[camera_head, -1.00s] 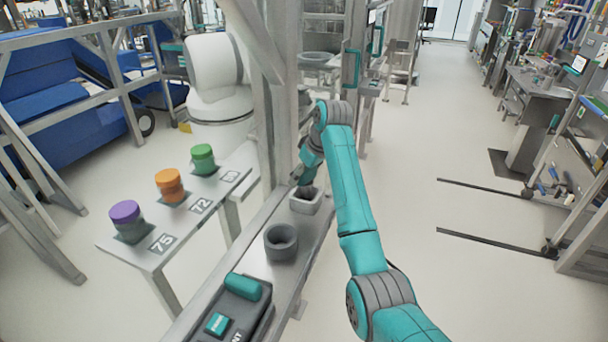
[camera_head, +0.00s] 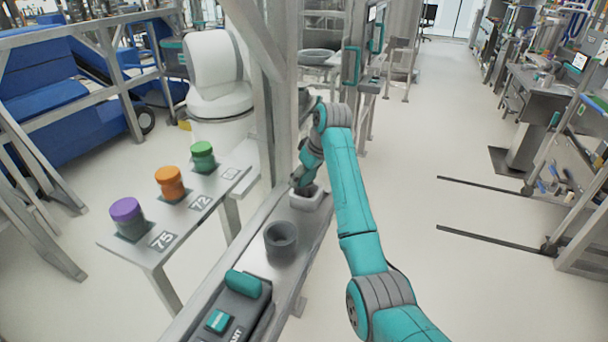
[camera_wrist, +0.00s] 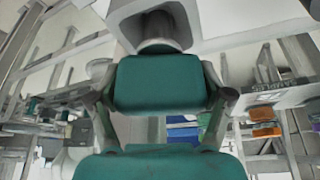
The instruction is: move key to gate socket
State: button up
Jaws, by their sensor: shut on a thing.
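My gripper (camera_head: 304,182) is low over a light-grey square socket (camera_head: 306,203) on the narrow metal bench. In the wrist view, my gripper (camera_wrist: 160,98) is shut on what looks like the key, a teal block (camera_wrist: 160,83) between its two grey fingers. A grey round part shows beyond the block, at or inside the opening of the socket (camera_wrist: 128,20). I cannot tell how deep it sits. In the head view, my gripper hides most of the key.
A dark grey round cup (camera_head: 281,240) stands on the bench nearer me. Nearer still is a dark box with a teal cylinder (camera_head: 243,284) and a teal button. Purple, orange and green-lidded jars stand on the side table (camera_head: 150,245). A metal post (camera_head: 275,100) rises close beside my gripper.

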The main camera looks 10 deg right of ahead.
jog(key=shift+f, duration=0.6)
dwell(0.5)
jog(key=o, duration=1.5)
jog(key=shift+o, duration=0.2)
jog(key=shift+r, duration=4.5)
